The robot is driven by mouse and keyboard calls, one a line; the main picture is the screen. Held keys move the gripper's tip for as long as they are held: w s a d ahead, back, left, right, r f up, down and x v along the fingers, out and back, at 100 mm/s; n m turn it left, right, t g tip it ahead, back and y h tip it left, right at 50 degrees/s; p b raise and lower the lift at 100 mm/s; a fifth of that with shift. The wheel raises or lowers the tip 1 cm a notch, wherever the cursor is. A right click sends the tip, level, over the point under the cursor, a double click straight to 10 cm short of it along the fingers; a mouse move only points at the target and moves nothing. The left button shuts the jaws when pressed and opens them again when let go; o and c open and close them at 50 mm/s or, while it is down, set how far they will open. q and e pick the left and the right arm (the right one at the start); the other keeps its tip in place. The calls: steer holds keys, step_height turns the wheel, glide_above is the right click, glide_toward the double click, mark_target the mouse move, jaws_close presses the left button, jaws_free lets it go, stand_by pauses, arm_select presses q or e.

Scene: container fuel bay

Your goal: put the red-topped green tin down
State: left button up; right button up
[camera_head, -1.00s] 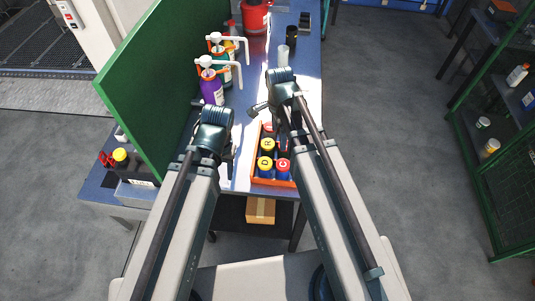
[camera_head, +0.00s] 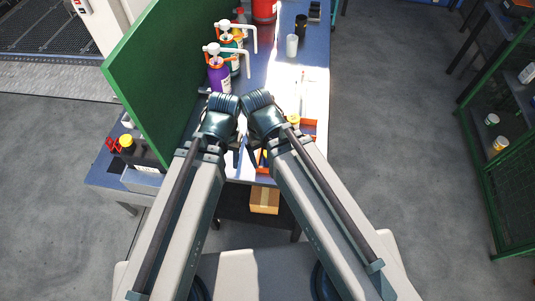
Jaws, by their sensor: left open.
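I cannot make out the red-topped green tin; my arms cover most of the area in front of me. The orange tray (camera_head: 309,127) on the blue bench (camera_head: 318,85) is largely hidden behind my right arm. A yellow top (camera_head: 293,120) shows beside that arm. My left gripper (camera_head: 237,146) points down at the tray's left side, over the bench's near part, and is open. My right wrist is close to its right, and the right gripper's fingers are too hidden to judge.
A purple bottle (camera_head: 219,76) and a teal bottle (camera_head: 229,58) with pump tops stand along the green panel (camera_head: 145,75). A white cup (camera_head: 292,46) and a red container (camera_head: 264,10) stand farther back. A cardboard box (camera_head: 265,200) is below the bench.

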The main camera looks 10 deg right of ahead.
steer(key=shift+f, duration=0.1)
step_height(320, 180, down, 7)
steer(key=b, duration=0.7)
stand_by(0.5)
